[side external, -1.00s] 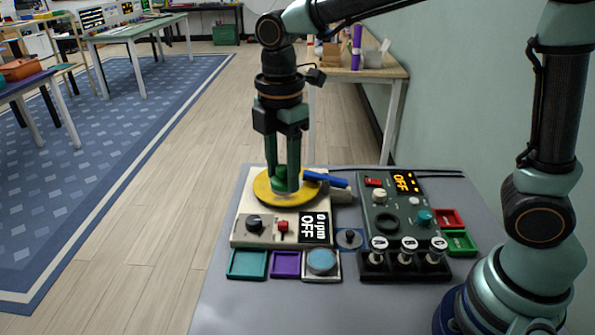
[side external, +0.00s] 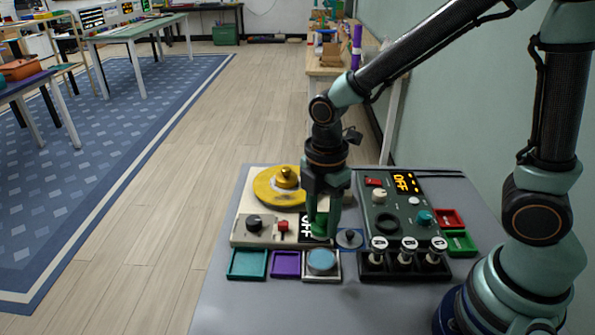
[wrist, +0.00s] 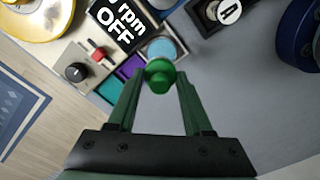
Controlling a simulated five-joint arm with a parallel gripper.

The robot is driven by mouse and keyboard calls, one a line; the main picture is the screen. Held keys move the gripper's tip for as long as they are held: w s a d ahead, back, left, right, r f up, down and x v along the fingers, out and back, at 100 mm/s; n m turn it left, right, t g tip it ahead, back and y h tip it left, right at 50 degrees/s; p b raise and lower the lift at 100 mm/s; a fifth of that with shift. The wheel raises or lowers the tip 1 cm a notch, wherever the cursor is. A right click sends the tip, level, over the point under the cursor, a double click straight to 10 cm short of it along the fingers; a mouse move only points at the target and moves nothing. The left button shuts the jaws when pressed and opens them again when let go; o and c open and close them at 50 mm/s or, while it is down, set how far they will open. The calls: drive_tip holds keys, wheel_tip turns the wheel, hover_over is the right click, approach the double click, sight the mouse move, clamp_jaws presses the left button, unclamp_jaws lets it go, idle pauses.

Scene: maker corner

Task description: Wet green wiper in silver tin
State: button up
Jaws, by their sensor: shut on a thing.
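My gripper (side external: 321,222) is shut on the green wiper (side external: 319,232), a small round green piece with a knob, held above the front right of the cream machine. In the wrist view the wiper (wrist: 160,78) sits between my fingertips. The silver tin (side external: 321,262), with light blue inside, stands at the machine's front edge, a little nearer the camera than the wiper. In the wrist view the tin (wrist: 166,46) lies just beyond the wiper, which partly covers it.
The cream machine has a yellow disc (side external: 268,192) with a brass knob and a display reading OFF. Teal (side external: 247,263) and purple (side external: 286,264) trays lie left of the tin. A dark control box (side external: 390,205) and a black rack (side external: 404,267) stand to the right. The front table is clear.

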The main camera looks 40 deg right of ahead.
sight(321, 258)
drive_tip(key=shift+s+d+f, duration=0.15)
drive_tip(key=shift+s+f, duration=0.05)
drive_tip(key=shift+f, duration=3)
drive_tip(key=shift+f, duration=0.55)
drive_tip(key=shift+r, duration=3.55)
